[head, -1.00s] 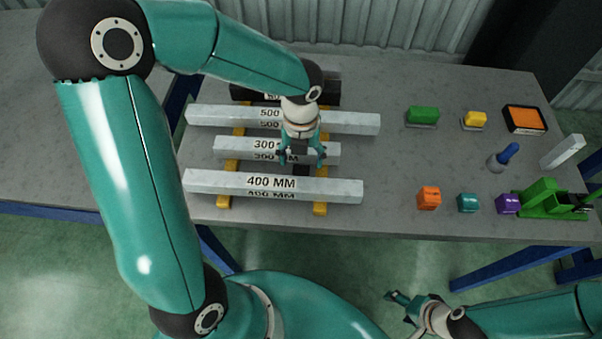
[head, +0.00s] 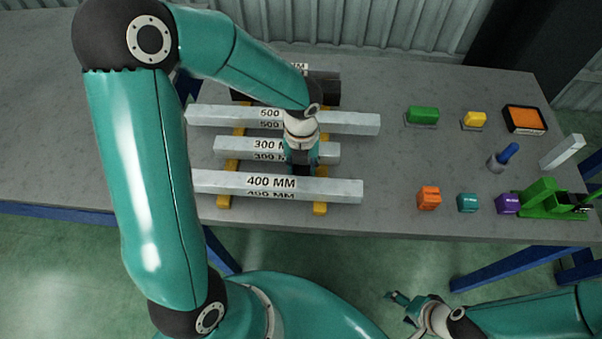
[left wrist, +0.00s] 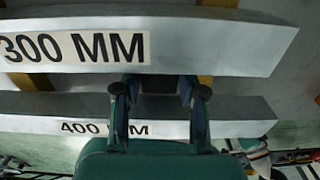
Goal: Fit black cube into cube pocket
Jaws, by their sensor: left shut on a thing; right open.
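My left gripper (head: 301,165) points down among the labelled beams, at the 300 MM beam. In the left wrist view the two fingers of my left gripper (left wrist: 159,90) are shut on a dark block, which I take to be the black cube (left wrist: 158,83). Only a small part of it shows between the fingertips. In the head view my gripper and wrist mostly hide it. I cannot make out the cube pocket for certain in either view. My right gripper (head: 402,308) is open and empty in front of the table's edge.
Grey 500 (head: 345,122), 300 (head: 232,148) and 400 MM (head: 335,190) beams lie across yellow supports (head: 320,208). To the right stand green (head: 423,113), yellow (head: 474,119), orange (head: 429,198), teal (head: 468,203) and purple (head: 507,204) blocks. The table between is clear.

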